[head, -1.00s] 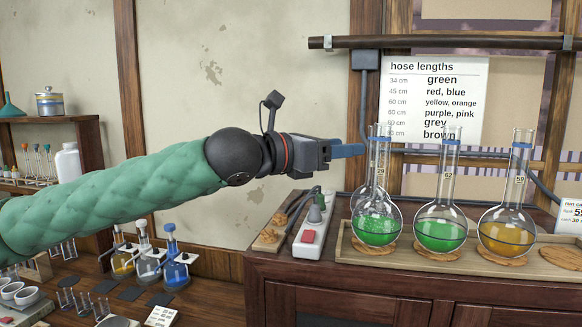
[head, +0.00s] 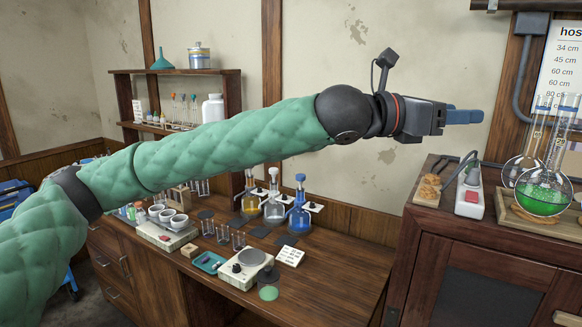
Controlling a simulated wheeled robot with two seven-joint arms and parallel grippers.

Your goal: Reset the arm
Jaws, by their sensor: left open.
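My left arm reaches across the view from the lower left in a green padded sleeve. Its gripper (head: 464,116), with blue fingers, points right in front of the plain wall. It appears empty and is above and left of the flasks. The fingers show nearly edge-on, so the gap between them is hard to see. A round-bottom flask with green liquid (head: 543,198) stands at the right, with another flask neck beside it. My right gripper is not in view.
A wooden cabinet (head: 480,262) at the right bears a power strip (head: 470,195). The lower bench holds a balance (head: 247,268), a blue-liquid flask (head: 299,215) and several small items. A wall shelf (head: 125,100) stands behind my arm.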

